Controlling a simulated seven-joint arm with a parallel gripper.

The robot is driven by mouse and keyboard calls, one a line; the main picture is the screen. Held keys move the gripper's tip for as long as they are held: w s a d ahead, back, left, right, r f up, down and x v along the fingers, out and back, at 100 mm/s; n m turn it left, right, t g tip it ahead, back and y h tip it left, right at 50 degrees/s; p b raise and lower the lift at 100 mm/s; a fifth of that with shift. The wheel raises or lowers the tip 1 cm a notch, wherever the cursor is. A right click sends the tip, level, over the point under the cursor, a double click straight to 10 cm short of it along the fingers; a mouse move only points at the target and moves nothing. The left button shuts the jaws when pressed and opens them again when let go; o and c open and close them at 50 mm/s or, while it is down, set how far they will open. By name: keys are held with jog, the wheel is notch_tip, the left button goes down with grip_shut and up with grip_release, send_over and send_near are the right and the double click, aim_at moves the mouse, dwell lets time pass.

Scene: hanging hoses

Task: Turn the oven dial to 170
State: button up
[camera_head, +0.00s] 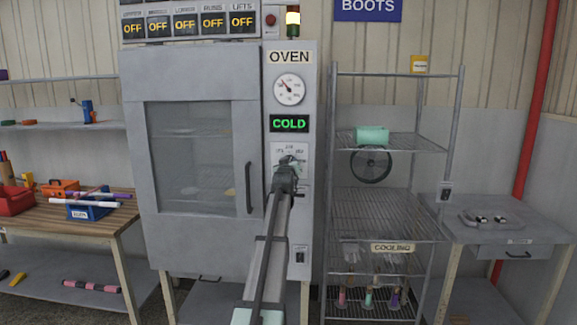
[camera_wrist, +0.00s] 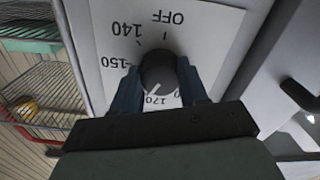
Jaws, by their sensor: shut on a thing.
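The oven dial (camera_wrist: 158,72) is a round black knob on a white plate printed with OFF, 140, 150 and 170, seen upside down in the wrist view. A white line on the knob points down in that view, toward the 170 print. My gripper (camera_wrist: 160,88) is shut on the knob, one finger on each side. Some of the plate's numbers are hidden behind the fingers. In the head view my gripper (camera_head: 287,170) covers the dial in front of the white plate (camera_head: 284,150). The oven (camera_head: 140,130) has its door closed.
Above the dial, the oven's green display (camera_head: 289,123) reads COLD and a round gauge (camera_head: 290,89) sits higher. The door handle (camera_head: 248,187) is close to the left of my gripper. A wire rack (camera_head: 385,200) stands to the right. A wooden bench (camera_head: 95,215) is on the left.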

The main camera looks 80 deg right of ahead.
jog(key=n, duration=0.5)
jog(key=shift+r, duration=0.1)
dwell(0.5)
jog(key=o, duration=1.1)
jog(key=shift+c, duration=0.2)
jog(key=a, duration=1.3)
jog(key=shift+a, duration=0.4)
